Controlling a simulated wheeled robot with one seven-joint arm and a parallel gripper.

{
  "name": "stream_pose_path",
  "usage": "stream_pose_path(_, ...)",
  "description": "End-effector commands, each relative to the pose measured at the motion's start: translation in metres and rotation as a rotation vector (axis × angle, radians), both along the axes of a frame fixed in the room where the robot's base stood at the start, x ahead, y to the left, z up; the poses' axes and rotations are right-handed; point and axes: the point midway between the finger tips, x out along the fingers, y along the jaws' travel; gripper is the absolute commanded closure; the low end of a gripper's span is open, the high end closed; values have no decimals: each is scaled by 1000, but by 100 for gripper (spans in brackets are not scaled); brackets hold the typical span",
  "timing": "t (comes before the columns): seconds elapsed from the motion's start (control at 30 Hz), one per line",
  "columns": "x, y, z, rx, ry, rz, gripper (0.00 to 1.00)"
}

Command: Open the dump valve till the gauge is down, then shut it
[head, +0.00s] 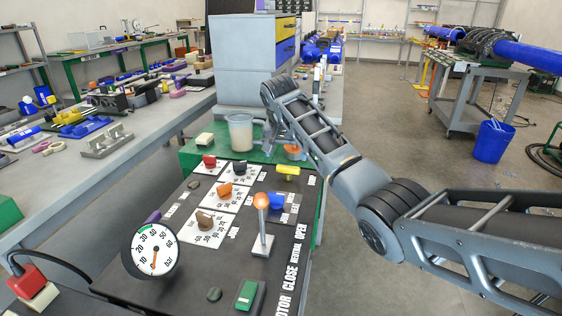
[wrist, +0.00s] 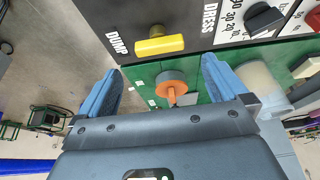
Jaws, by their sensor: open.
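The yellow dump valve handle (head: 288,172) sits at the far right of the black panel, its bar lying roughly crosswise. In the wrist view the yellow handle (wrist: 160,45) is beside the DUMP label, beyond the fingertips. My gripper (wrist: 163,80) is open and empty, its blue fingers apart and not around the handle. In the head view my arm reaches to the panel's far end, and the fingers are hard to make out. The round white gauge (head: 150,250) stands at the panel's near left. Its orange needle points downward, near the 0 end of the scale.
Red (head: 209,161), black, orange and brown knobs sit on white plates left of the valve. A blue knob (head: 277,201) and an upright orange-topped lever (head: 262,215) stand nearer. A clear jug (head: 241,132) and an orange round part (wrist: 171,82) are on the green surface beyond the panel.

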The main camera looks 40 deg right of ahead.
Motion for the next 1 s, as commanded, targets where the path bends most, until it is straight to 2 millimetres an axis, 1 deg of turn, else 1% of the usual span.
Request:
stream_pose_path(0.3, 10, -15, -45, 0, 3, -1, 0)
stream_pose_path(0.43, 14, -19, -58, -1, 1, 1, 0)
stream_pose_path(0.6, 16, -21, -64, -1, -1, 0, 0)
stream_pose_path(0.83, 16, -21, -65, -1, -1, 0, 0)
stream_pose_path(0.87, 16, -21, -65, -1, -1, 0, 2)
stream_pose_path(1.0, 16, -21, -65, -1, -1, 0, 15)
